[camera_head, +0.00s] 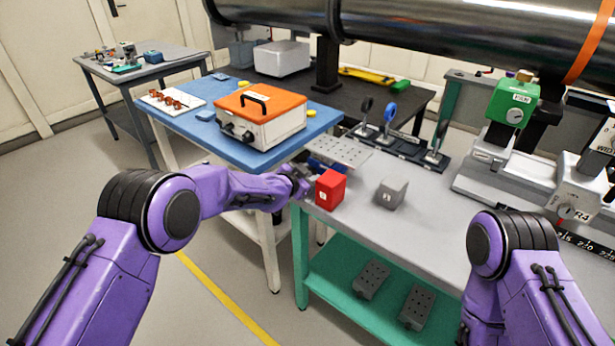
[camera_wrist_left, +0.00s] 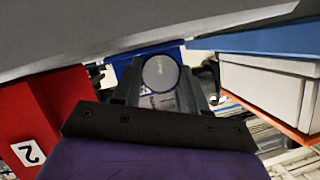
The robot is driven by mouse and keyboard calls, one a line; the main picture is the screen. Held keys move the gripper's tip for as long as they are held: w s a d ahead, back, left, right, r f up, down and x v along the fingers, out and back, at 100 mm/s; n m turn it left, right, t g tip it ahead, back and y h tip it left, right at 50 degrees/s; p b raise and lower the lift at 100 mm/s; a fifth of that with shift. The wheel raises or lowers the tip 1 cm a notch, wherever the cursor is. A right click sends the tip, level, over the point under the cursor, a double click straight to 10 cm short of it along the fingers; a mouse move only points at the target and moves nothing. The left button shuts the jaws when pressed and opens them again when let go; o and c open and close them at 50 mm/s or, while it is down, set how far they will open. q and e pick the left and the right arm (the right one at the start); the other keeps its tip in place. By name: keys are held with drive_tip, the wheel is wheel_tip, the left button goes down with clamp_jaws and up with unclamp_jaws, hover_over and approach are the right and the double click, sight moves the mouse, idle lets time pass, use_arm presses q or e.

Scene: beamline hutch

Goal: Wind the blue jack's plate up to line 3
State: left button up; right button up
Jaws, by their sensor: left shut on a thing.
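The blue jack (camera_head: 322,164) stands at the left end of the grey bench, mostly hidden under its perforated grey plate (camera_head: 340,151). The plate looks level and lies a short way above the bench. My left gripper (camera_head: 305,180) is at the jack's near left side. The plate's underside (camera_wrist_left: 60,45) spans the top of that view. The lines on the jack cannot be made out. My right gripper is out of view.
A red block (camera_head: 330,190) marked 2 stands close to my left gripper; a grey block (camera_head: 390,194) is to its right. The blue table (camera_head: 200,124) with an orange-topped box (camera_head: 262,115) is left of the bench (camera_head: 430,215). Mounted optics (camera_head: 388,115) stand behind.

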use_arm(q)
drive_tip(key=o, duration=1.1)
drive_tip(key=shift+c, duration=0.2)
drive_tip(key=shift+a+r+n+p, duration=0.15)
drive_tip(key=shift+n+p, duration=0.25)
drive_tip(key=shift+p, duration=0.55)
drive_tip(key=shift+s+h, duration=0.25)
drive_tip(key=shift+h, duration=0.05)
drive_tip(key=b+v, duration=0.2)
drive_tip(key=v, duration=0.7)
drive_tip(key=s+a+f+n+g+y, duration=0.1)
drive_tip(key=s+a+f+n, duration=0.2)
drive_tip(key=s+f, duration=0.3)
drive_tip(key=s+a+f+n+g+y+b, duration=0.1)
drive_tip(key=s+a+f+n+y, duration=0.1)
drive_tip(key=s+f, duration=0.5)
drive_tip(key=s+a+f+n+g+y+b, duration=0.1)
drive_tip(key=s+a+f+n, duration=0.4)
drive_tip(key=f, duration=0.7)
drive_tip(key=s+a, duration=0.1)
drive_tip(key=s, duration=0.1)
drive_tip(key=shift+s+g+y, duration=0.25)
drive_tip(key=shift+g+y, duration=0.15)
drive_tip(key=shift+f, duration=0.1)
